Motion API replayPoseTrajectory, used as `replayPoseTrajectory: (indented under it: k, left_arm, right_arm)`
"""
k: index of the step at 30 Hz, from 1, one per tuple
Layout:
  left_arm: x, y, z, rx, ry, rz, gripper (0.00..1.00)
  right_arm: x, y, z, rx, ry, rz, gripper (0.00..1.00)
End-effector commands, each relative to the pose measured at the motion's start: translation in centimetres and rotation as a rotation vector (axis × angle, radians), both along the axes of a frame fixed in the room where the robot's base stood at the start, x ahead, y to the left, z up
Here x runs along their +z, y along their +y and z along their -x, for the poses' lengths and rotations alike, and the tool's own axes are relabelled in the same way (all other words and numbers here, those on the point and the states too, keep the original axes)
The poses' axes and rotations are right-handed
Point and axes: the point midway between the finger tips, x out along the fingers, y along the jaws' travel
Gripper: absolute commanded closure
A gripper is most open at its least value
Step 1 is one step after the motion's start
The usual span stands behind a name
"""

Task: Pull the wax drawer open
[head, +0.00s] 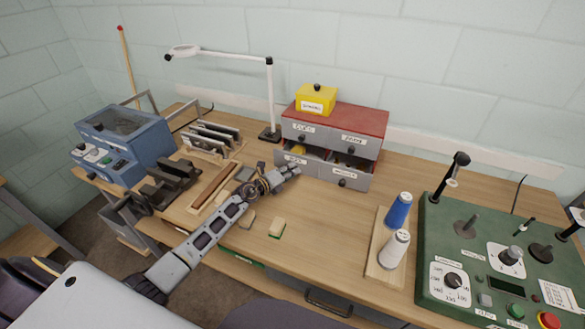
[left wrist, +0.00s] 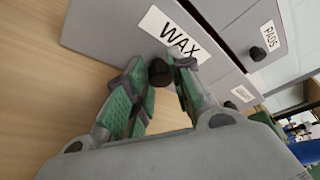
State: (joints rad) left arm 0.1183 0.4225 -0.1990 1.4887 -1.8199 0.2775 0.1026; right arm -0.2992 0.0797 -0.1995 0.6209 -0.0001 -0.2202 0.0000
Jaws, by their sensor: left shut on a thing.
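The small grey drawer cabinet with a red top (head: 362,119) stands at the back of the workbench. The wax drawer, labelled WAX in the left wrist view (left wrist: 125,28), is at its lower left. In the head view a dark opening with something yellow in it shows above that drawer's front. My left gripper (head: 292,171) is at this front. In the left wrist view its green-padded fingers (left wrist: 158,82) are shut on the drawer's round black knob (left wrist: 159,72). In the head view the gripper hides part of the front. My right gripper is not in view.
A yellow box (head: 316,98) sits on the cabinet. A blue spool (head: 398,210) and a white spool (head: 394,250) stand at right, beside a green control panel (head: 455,245). A pale block (head: 277,227) lies in front. The bench between the cabinet and spools is clear.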

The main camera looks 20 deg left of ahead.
Motion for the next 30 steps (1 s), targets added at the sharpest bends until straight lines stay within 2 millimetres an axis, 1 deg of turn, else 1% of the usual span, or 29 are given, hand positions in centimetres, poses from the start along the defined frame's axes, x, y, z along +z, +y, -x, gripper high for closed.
replayPoseTrajectory:
  k: [1,3,18,22,30]
  left_arm:
    - [-0.2,0.1,0.6,0.000,0.007,-0.002,1.00]
    - [-0.2,0.1,1.3,0.000,0.007,-0.002,1.00]
    - [-0.2,0.2,5.6,0.001,0.007,-0.001,1.00]
    - [-0.2,0.3,6.1,0.001,0.006,-0.003,1.00]
    - [-0.2,0.3,6.1,0.001,0.005,-0.002,1.00]
  right_arm:
    - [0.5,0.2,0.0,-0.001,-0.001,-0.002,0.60]
    - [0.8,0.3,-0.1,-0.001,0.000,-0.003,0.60]
    - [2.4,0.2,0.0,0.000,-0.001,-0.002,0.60]
    - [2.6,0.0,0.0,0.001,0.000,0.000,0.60]
    - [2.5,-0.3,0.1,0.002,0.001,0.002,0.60]
